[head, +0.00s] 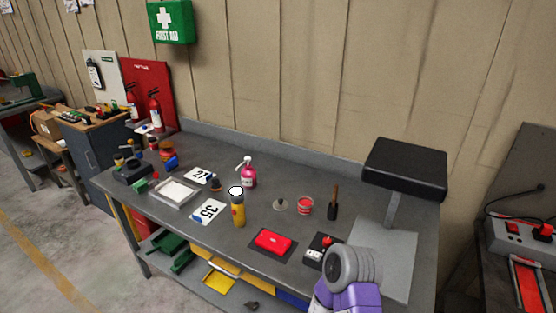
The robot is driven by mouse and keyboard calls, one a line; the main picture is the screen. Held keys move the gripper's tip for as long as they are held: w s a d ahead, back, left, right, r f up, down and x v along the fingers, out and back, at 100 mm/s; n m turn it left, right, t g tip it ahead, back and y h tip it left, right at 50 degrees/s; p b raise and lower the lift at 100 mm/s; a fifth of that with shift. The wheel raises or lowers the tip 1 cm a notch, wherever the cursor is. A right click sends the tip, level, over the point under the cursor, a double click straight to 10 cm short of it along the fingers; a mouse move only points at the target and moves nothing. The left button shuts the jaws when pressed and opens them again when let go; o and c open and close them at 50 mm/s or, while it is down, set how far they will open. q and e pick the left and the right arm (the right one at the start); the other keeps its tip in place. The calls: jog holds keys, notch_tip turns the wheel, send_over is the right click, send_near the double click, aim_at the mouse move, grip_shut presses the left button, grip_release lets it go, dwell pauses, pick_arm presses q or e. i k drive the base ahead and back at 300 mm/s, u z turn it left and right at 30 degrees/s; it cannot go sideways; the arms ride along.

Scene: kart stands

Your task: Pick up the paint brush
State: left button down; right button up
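A brush-like tool with a brown wooden handle and a dark lower end (333,210) stands roughly upright on the grey workbench (230,222), right of the middle; I take it to be the paint brush. A small red paint tin (305,207) is just left of it. A purple and grey link of my arm comes in at the bottom right, in front of the bench and below the brush. No gripper fingers show on it. My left gripper is not in view. Nothing is seen touching the brush.
A pink spray bottle (249,175), a yellow can (238,212), a red case (272,241) and a black box with a red knob (321,250) stand on the bench. A black-topped stand (404,170) rises to the right of the brush. A metal tray (173,192) lies left.

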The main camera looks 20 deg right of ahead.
aim_at(335, 189)
jog(key=z, duration=1.5)
jog(key=i, duration=0.3)
jog(key=u, duration=0.35)
